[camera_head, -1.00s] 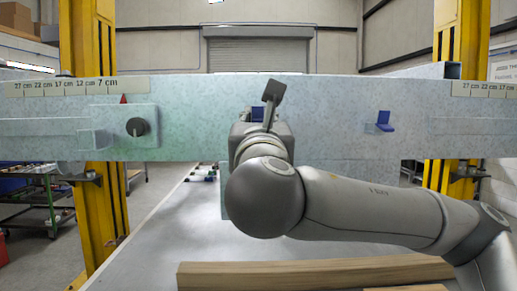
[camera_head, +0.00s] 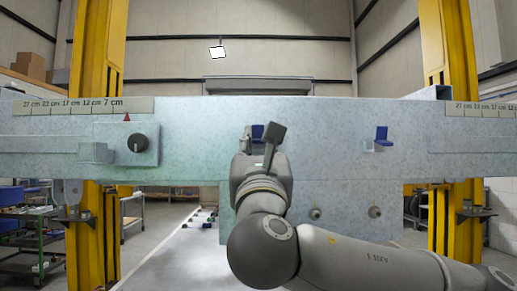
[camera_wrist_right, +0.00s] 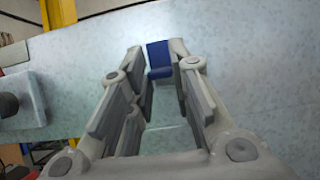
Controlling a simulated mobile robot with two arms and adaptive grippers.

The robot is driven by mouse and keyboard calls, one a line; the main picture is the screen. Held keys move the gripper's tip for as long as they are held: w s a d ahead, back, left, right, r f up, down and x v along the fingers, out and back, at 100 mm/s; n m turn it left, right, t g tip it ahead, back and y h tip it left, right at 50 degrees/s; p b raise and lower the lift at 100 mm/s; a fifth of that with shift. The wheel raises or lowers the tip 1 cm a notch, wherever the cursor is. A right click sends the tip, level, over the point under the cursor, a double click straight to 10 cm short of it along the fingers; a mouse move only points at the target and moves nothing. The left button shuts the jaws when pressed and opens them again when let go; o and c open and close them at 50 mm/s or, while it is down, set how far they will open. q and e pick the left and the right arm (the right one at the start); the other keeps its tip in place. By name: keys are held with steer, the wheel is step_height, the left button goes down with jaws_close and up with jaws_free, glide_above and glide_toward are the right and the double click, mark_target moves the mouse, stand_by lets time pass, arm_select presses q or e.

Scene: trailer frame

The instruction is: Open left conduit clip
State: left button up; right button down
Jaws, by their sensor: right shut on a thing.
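The left conduit clip (camera_head: 257,131) is a small blue flap on the pale blue-green beam, near the middle of the head view. In the right wrist view the blue clip (camera_wrist_right: 159,58) sits between the far ends of the two fingers. My right gripper (camera_head: 261,138) reaches up from below to the beam and is shut on this clip, with a visible gap between its fingers. The finger and wrist hide part of the clip and its mount. A second blue clip (camera_head: 382,135) stands out from the beam farther right, untouched. My left gripper is not in view.
A dark round knob (camera_head: 137,143) on a raised plate is at the left of the beam. Yellow posts (camera_head: 97,60) stand on both sides. Two round fittings (camera_head: 375,212) are on the lower panel. A cart (camera_head: 35,240) is at left.

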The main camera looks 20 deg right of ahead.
steer(key=c, duration=1.3)
jaws_free()
steer(key=v, duration=1.2)
steer(key=shift+f, duration=0.1)
